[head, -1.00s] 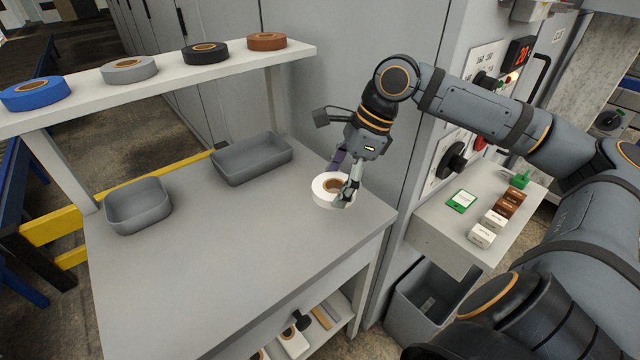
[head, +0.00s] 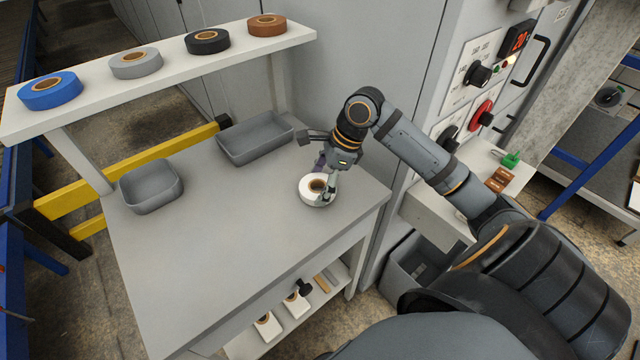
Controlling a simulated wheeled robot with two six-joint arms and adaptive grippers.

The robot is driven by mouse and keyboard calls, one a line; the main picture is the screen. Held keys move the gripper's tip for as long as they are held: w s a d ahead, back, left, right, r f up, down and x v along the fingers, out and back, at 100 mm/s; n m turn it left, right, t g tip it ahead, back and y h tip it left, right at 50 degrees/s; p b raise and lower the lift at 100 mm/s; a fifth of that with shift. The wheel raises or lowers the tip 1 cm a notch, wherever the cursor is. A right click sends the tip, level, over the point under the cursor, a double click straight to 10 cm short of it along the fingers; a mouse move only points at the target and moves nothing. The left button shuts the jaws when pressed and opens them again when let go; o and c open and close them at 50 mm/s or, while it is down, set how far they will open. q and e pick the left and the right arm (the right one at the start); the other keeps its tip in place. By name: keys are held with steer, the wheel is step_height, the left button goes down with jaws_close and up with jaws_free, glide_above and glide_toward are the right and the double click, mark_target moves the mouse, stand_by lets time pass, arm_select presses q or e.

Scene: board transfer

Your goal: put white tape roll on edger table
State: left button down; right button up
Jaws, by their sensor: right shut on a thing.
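The white tape roll (head: 309,193) is at the right part of the grey table (head: 215,260), lying flat at or very near its top. I cannot tell whether it touches the surface. My right gripper (head: 324,192) reaches down from the upper right and is shut on the roll, with a finger at its right side. The fingers hide part of the roll's right and far side. My left gripper is not in view.
Blue, grey, black and brown tape rolls (head: 50,91) stand on the raised shelf (head: 165,75). Two grey trays (head: 150,187) (head: 255,137) sit at the table's back and left. The table's middle and front are clear. A control panel (head: 470,90) stands at right.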

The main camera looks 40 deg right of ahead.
steer(key=shift+f, duration=0.25)
steer(key=o, duration=1.1)
steer(key=shift+f, duration=0.1)
